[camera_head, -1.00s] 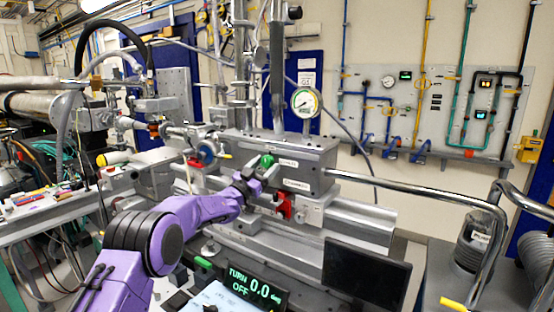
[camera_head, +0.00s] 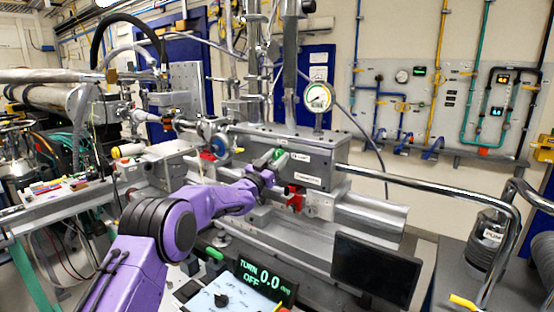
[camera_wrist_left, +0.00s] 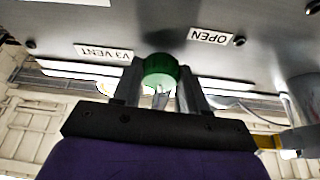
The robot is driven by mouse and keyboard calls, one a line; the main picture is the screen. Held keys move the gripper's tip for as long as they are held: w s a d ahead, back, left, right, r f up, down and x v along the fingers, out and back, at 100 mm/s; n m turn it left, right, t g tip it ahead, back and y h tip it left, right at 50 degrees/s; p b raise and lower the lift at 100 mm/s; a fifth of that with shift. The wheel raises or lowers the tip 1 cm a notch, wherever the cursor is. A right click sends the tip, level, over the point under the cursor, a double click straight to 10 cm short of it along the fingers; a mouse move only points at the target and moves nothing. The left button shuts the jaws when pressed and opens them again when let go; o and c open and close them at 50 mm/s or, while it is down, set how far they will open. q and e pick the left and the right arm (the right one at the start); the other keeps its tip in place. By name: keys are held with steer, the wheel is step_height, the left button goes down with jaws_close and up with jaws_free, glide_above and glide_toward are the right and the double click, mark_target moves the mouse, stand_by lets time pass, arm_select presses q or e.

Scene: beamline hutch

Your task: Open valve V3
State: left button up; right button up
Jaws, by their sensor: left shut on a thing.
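The green knob of valve V3 (camera_head: 280,154) sits on the front of the grey metal block (camera_head: 320,152). It also shows in the left wrist view (camera_wrist_left: 160,70), between a "V3 VENT" label (camera_wrist_left: 103,53) and an "OPEN" label (camera_wrist_left: 209,36), both upside down there. My left gripper (camera_head: 268,162), on the purple arm, is shut on the green knob, one finger on each side. The fingers hide part of the knob. A display (camera_head: 264,282) reads "TURN 0.0" and "OFF". My right gripper is not in view.
A red handle (camera_head: 295,200) sits just below and right of the knob. A round gauge (camera_head: 318,97) stands on top of the block. A dark screen (camera_head: 374,268) is at the lower right. A shiny pipe (camera_head: 430,184) runs off to the right.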

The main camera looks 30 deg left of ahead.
arm_select(q)
steer(key=n+y, duration=0.2)
steer(key=n, duration=0.2)
steer(key=n+y+p, duration=0.1)
steer(key=n+y, duration=0.1)
steer(key=n, duration=0.1)
steer(key=shift+d+n, duration=0.1)
steer(key=shift+n, duration=0.3)
steer(key=n+g+y, duration=0.1)
steer(key=n, duration=0.3)
steer(key=n+g+y+p, duration=0.1)
steer(key=n+y, duration=0.1)
steer(key=n, duration=0.2)
steer(key=shift+d, duration=0.1)
steer(key=n+g+p, duration=0.1)
steer(key=n, duration=0.2)
steer(key=n+g+y+p, duration=0.1)
steer(key=n, duration=0.2)
steer(key=shift+r, duration=0.1)
steer(key=n+g+p, duration=0.2)
steer(key=n, duration=0.2)
steer(key=shift+n+p, duration=0.35)
steer(key=shift+n, duration=0.05)
steer(key=shift+h, duration=0.4)
steer(key=o, duration=1)
steer(key=shift+s, duration=0.1)
steer(key=shift+o, duration=0.2)
steer(key=shift+r, duration=0.1)
